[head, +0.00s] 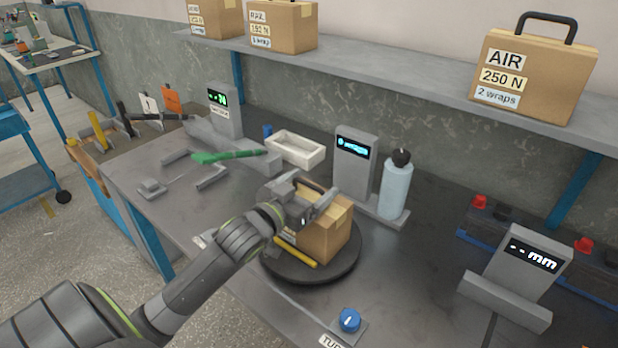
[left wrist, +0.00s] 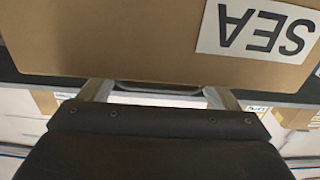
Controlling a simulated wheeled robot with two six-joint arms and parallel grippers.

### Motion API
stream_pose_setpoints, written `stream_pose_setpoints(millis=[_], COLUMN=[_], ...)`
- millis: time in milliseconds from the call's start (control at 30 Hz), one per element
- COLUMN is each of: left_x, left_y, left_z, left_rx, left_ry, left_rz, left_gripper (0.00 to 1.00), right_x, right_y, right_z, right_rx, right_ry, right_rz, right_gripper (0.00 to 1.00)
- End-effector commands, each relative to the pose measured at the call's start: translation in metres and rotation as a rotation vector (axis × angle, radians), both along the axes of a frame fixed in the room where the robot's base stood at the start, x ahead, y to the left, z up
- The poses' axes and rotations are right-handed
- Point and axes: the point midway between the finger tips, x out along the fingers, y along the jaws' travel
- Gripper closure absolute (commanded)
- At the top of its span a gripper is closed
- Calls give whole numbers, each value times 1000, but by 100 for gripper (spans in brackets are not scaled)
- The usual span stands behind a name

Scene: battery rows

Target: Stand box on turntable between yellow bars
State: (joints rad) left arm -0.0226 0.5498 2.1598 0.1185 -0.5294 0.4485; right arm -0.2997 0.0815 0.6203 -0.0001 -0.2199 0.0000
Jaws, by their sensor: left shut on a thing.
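A brown cardboard box (head: 328,238) stands roughly upright at the black round turntable (head: 335,275). In the left wrist view the box (left wrist: 130,40) fills the top, with an upside-down SEA label. My left gripper (head: 304,205) is shut on the box's dark handle (left wrist: 160,88), at its top. One yellow bar (head: 295,250) lies on the turntable along the near left side of the box. The second bar cannot be made out behind the box. I cannot tell whether the box bottom touches the turntable. My right gripper is not in view.
A blue knob (head: 349,320) sits in front of the turntable. A grey display stand (head: 355,163) and a pale blue bottle (head: 395,187) stand behind it. A white tray (head: 295,150) is at the back. Another display (head: 518,265) stands right. A shelf (head: 400,83) holds labelled boxes.

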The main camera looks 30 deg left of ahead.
Motion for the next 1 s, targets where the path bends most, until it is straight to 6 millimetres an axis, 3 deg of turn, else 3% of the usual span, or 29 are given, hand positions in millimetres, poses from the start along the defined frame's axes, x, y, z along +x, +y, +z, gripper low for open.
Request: stream_pose_setpoints(millis=[300, 333, 433, 767, 1000], left_x=[0, 0, 0, -4, -38], left_y=[-2, 0, 0, 1, 4], left_z=[4, -1, -1, 0, 0], left_rx=[2, 0, 0, 2, 5], left_ry=[-14, 0, 0, 2, 5], left_rz=[-6, 0, 0, 0, 0], left_gripper=[88, 13, 0, 0, 0], right_x=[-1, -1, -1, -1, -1], right_y=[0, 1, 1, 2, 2], right_z=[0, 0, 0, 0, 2], right_rx=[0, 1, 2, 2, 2], right_ry=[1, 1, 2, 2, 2], right_rz=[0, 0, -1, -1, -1], right_gripper=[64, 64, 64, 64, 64])
